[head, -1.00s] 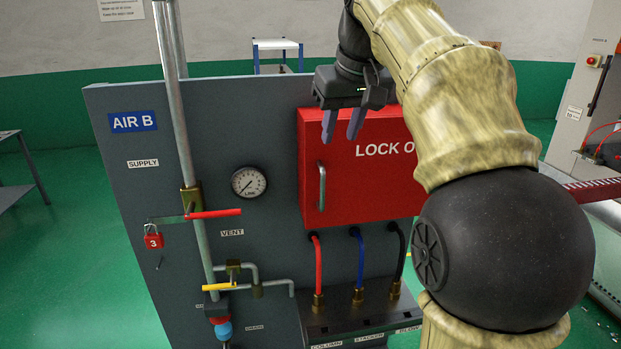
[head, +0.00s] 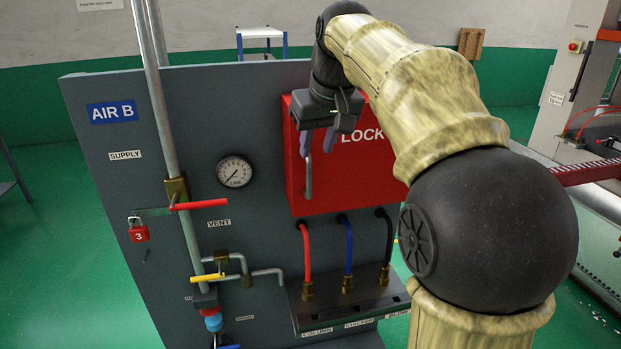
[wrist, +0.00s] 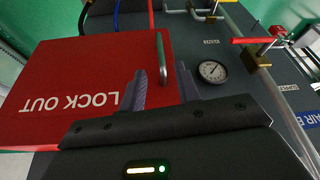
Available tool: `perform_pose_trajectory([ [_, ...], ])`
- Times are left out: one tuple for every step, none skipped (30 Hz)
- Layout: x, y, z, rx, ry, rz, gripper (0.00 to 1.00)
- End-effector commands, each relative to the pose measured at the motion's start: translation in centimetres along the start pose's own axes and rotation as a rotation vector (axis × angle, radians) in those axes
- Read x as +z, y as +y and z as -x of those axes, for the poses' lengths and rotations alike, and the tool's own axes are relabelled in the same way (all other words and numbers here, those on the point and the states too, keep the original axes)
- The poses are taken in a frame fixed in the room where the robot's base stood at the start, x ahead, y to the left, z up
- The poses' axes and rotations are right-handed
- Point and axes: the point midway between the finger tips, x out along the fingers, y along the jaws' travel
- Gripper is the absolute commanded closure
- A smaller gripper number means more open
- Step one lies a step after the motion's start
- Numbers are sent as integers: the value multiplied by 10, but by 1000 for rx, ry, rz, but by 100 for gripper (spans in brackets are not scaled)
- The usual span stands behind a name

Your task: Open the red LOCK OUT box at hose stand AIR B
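The red LOCK OUT box (head: 350,180) is fixed to the upper right of the grey AIR B panel, and its front looks closed. Its upright metal handle (head: 308,178) is at the left of the front. My gripper (head: 318,148) is at the upper end of the handle, fingers apart and pointing at the box. In the wrist view, the handle (wrist: 160,50) shows between the two open fingers (wrist: 161,80), reaching beyond their tips. I cannot tell whether a finger touches it. My arm hides the box's right part.
Left of the box are a gauge (head: 235,171), a vertical pipe with a red lever (head: 201,204) and a red padlock (head: 138,232) marked 3. Red, blue and black hoses (head: 348,245) run below the box. A grey machine (head: 575,85) stands at the right.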

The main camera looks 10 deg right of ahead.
Motion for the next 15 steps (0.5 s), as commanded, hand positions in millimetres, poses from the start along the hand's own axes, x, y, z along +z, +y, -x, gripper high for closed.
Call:
perform_pose_trajectory([
  [1, 0, -10, -1, -4, 0, 67],
  [1, 0, -15, -1, -5, 0, 67],
  [1, 0, -22, -1, -4, 0, 67],
  [1, 0, -27, -1, -6, -1, 67],
  [0, 0, -32, -1, -4, -1, 67],
  [1, 0, -40, -1, -5, 0, 67],
  [1, 0, -45, -1, -5, 0, 67],
  [1, -1, -50, -2, -5, 1, 67],
  [0, -1, -57, -2, -5, 2, 67],
  [0, -1, -62, -2, -4, 2, 67],
  [1, -2, -67, -2, -5, 2, 67],
  [1, -2, -74, -2, -4, 3, 67],
  [0, -2, -79, -3, -5, 4, 67],
  [0, -3, -83, -3, -4, 5, 67],
  [0, -5, -88, -4, -4, 8, 67],
])
